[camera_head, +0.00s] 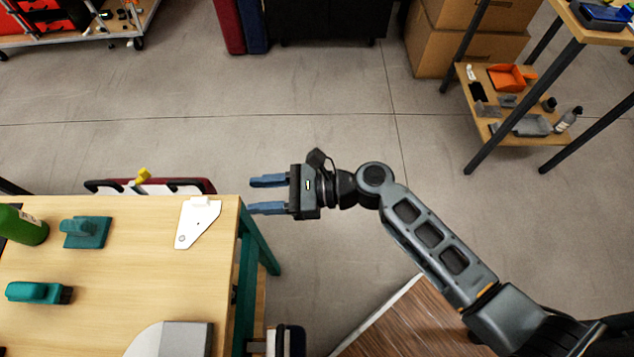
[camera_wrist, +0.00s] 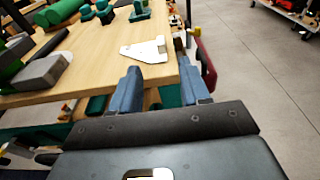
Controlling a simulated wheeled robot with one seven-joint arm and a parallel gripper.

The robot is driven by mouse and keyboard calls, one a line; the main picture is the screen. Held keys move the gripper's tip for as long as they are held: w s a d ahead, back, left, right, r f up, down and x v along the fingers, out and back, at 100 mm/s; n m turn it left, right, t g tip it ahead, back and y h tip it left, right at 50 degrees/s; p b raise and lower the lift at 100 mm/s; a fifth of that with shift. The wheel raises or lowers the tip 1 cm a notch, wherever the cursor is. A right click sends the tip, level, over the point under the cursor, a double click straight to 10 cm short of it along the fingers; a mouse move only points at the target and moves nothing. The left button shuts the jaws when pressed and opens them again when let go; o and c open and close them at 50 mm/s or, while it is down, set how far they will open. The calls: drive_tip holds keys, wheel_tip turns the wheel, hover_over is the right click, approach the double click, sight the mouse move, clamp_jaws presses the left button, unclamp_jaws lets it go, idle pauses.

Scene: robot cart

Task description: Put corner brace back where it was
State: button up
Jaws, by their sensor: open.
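The corner brace (camera_head: 198,222) is a flat white plate with a hole near one end. It lies on the light wooden table (camera_head: 140,275), close to its right edge in the head view. It also shows in the wrist view (camera_wrist: 143,51), ahead of the fingers on the table top. My gripper (camera_head: 268,194) is open and empty, beside the table's right edge and pointing left toward the table. Its blue fingers (camera_wrist: 163,88) show apart in the wrist view, and nothing is between them. The gripper does not touch the brace.
Teal tools (camera_head: 85,232), a teal brush (camera_head: 40,292), a green bottle (camera_head: 22,226) and a grey-white block (camera_head: 172,339) sit on the table. A red-rimmed cart (camera_head: 150,187) stands behind it. A shelf (camera_head: 515,100) is far right. Open floor lies between.

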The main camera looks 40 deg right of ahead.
drive_tip(key=s+d+f+n+h, duration=0.2)
drive_tip(key=s+d+n+h, duration=0.3)
drive_tip(key=s, duration=0.4)
drive_tip(key=s+d+f+n+h, duration=0.2)
drive_tip(key=s+d+n+h, duration=0.25)
drive_tip(key=s, duration=0.35)
drive_tip(key=s+r+n+t+h, duration=0.1)
drive_tip(key=s+r+n+t, duration=0.1)
drive_tip(key=s+r+n, duration=0.4)
drive_tip(key=s+d+r+n+t+h, duration=0.1)
drive_tip(key=s+r+n+t+h, duration=0.1)
drive_tip(key=s+r+n, duration=0.4)
wheel_tip(320, 180, up, 9)
drive_tip(key=n+t, duration=0.1)
drive_tip(key=n, duration=0.3)
drive_tip(key=shift+d, duration=0.2)
drive_tip(key=shift+s, duration=0.1)
